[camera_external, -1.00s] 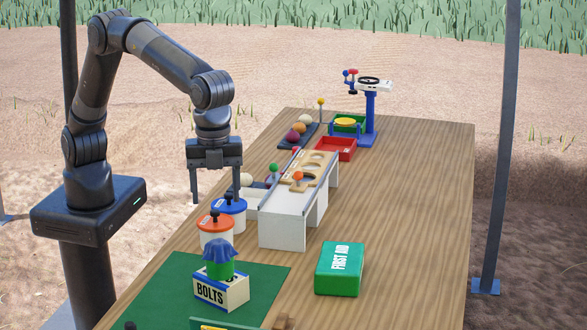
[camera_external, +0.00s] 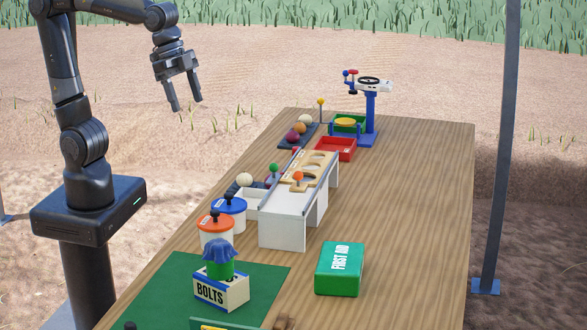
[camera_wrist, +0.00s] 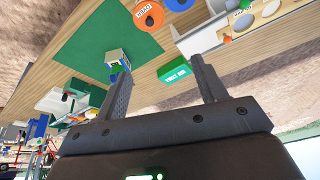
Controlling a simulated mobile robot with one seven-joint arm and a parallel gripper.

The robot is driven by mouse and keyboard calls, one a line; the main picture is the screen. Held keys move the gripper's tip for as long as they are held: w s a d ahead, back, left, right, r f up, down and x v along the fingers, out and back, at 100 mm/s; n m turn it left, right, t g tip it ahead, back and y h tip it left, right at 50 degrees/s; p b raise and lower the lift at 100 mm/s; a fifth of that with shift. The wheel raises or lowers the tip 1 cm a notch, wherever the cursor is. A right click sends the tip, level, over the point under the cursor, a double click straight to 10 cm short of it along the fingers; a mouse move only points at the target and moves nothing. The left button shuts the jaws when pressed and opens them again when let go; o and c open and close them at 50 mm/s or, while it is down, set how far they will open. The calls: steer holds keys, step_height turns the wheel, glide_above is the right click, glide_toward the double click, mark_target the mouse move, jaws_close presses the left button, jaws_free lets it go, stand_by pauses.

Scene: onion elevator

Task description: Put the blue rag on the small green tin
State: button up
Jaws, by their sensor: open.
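The blue rag (camera_external: 219,251) lies draped over the top of the small green tin (camera_external: 220,270). The tin sits in or on the box marked BOLTS (camera_external: 222,294), on the green mat. The rag's edges hang down around the upper part of the tin. In the wrist view the box (camera_wrist: 118,60) is small and partly behind a finger. My gripper (camera_external: 186,107) is open and empty, raised high at the upper left, well away from the rag and tin.
The green mat (camera_external: 150,285) lies at the near left of the wooden table. An orange-lidded pot (camera_external: 215,228) and a blue-lidded pot (camera_external: 229,205) stand behind the box. A green first aid box (camera_external: 339,269) stands to the right. Right of it the table is bare.

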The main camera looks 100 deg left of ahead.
steer(key=s+a+f+n+t, duration=0.1)
steer(key=s+a+f+n, duration=0.1)
steer(key=s, duration=0.3)
steer(key=s+a+f+n+y, duration=0.1)
steer(key=s+a+f+n, duration=0.1)
steer(key=s+a, duration=0.2)
steer(key=shift+s+f+t, duration=0.35)
steer(key=shift+s+t, duration=0.05)
steer(key=shift+s, duration=0.5)
